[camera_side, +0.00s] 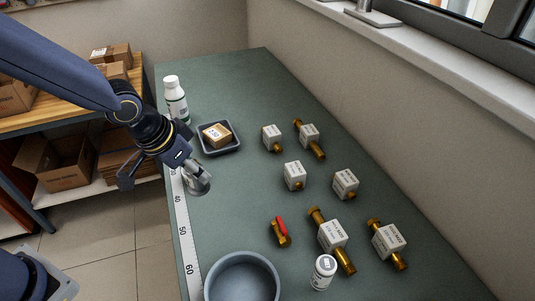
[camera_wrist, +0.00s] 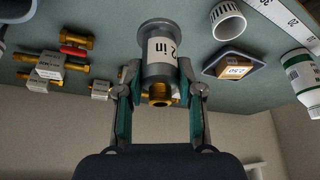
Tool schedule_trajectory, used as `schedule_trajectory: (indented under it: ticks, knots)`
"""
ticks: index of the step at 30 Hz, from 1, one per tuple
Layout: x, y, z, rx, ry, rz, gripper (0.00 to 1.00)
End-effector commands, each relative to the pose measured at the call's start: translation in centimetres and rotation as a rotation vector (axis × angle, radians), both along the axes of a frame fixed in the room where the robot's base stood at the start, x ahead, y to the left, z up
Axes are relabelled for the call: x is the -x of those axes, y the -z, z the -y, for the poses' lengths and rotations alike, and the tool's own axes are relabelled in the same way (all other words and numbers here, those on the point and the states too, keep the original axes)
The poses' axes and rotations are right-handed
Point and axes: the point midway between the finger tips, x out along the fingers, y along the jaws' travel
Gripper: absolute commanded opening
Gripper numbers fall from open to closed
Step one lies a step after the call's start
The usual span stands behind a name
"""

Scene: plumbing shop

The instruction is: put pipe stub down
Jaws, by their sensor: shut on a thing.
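My gripper (camera_wrist: 158,68) is shut on the pipe stub (camera_wrist: 157,50), a short grey tube with a round open end and a white label reading "2 in". In the side view the pipe stub (camera_side: 202,184) shows at the end of my gripper (camera_side: 190,172), near the table's left edge and partly hidden by the fingers. It appears tilted there. I cannot tell how far it is above the table. Brass parts show between my fingers in the wrist view, past the stub.
A small tray (camera_side: 235,147) holds a brown box (camera_side: 216,134); a white bottle (camera_side: 175,98) stands behind. A numbered strip (camera_side: 184,235) runs along the left edge. Several boxed brass fittings (camera_side: 333,235), a red-handled valve (camera_side: 281,232) and a bowl (camera_side: 243,258) stand elsewhere.

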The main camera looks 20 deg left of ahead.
Motion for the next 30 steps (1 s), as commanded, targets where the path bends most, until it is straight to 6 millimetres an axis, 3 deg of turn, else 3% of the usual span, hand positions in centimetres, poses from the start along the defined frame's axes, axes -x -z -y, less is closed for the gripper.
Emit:
schedule_trajectory:
  ticks: [6,19,30]
  knots:
    - [0.5,3.7,1.7,0.008,0.074,-0.006,0.0]
    - [0.5,9.5,1.7,0.008,0.075,-0.004,0.0]
    - [0.4,10.2,1.7,0.01,0.074,0.001,0.0]
